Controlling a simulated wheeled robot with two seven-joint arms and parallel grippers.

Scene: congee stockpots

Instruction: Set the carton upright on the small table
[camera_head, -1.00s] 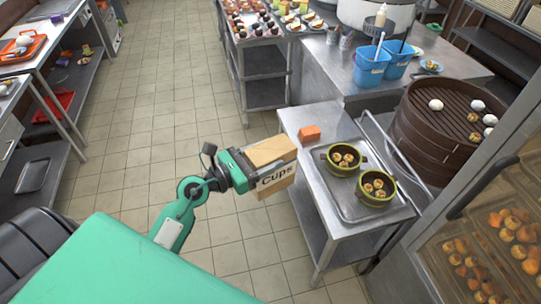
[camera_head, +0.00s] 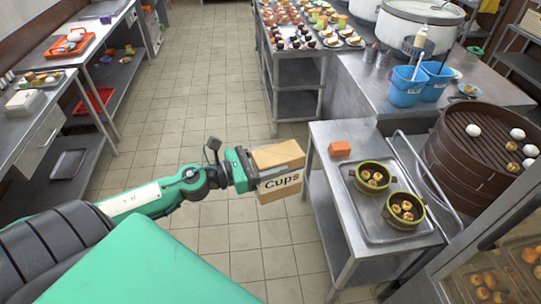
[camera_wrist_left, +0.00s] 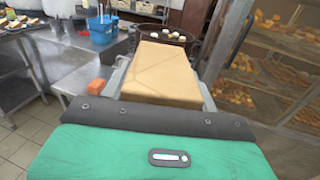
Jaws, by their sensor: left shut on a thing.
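In the left wrist view the carton (camera_wrist_left: 163,72) sits between the gripper's fingers (camera_wrist_left: 163,90). The carton is apart from the table in the head view. My right gripper is not in view.
A tray (camera_head: 371,227) with two green bowls of dumplings (camera_head: 372,175) fills the right part of the small table. A large brown steamer (camera_head: 470,165) stands to its right. Blue buckets (camera_head: 404,88) stand on the counter behind. The tiled floor at left is clear.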

